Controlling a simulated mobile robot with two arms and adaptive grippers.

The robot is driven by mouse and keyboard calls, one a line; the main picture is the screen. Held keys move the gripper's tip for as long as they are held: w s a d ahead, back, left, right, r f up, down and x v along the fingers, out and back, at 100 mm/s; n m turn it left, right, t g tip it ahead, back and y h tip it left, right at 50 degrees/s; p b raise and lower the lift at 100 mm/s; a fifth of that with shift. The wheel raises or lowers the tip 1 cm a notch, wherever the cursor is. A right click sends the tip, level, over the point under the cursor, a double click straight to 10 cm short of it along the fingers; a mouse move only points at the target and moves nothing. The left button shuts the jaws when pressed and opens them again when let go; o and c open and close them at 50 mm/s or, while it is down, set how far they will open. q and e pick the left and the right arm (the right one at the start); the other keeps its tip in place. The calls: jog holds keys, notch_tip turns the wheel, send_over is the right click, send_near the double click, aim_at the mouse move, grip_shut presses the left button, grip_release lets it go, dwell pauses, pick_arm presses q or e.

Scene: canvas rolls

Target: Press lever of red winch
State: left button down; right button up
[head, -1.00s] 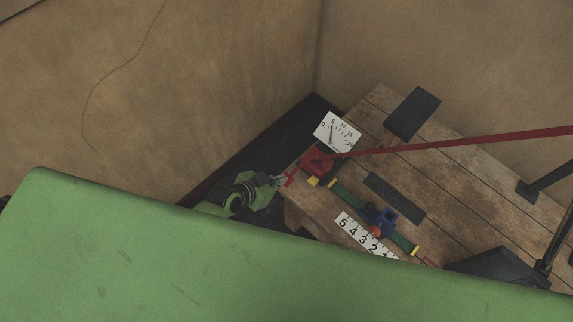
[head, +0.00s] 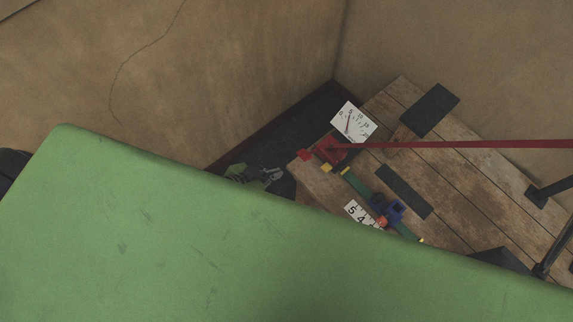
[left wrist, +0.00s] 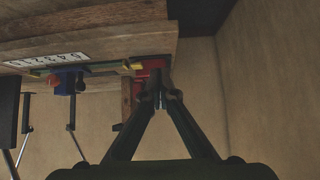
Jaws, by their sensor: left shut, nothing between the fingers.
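The red winch (head: 329,150) sits at the left end of the wooden table in the head view. Its red lever (head: 304,155) sticks out past the table edge toward the left. A red strap (head: 450,144) runs from the winch to the right. My left gripper (head: 276,174) is shut and empty, lower left of the lever with a gap between them. In the left wrist view, the shut fingertips (left wrist: 161,102) appear just below the red winch (left wrist: 151,66), partly covering it; contact cannot be told there. My right gripper is not in view.
A blue winch (head: 389,208) with a green strap and a number strip (head: 361,214) lie on the wooden table (head: 440,180). Walls enclose the corner. A green surface hides the table's front.

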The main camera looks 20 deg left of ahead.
pick_arm(q)
jog(key=shift+s+a+r, duration=0.25)
jog(key=shift+s+a, duration=0.25)
jog(key=shift+s, duration=0.35)
jog(key=shift+f, duration=0.1)
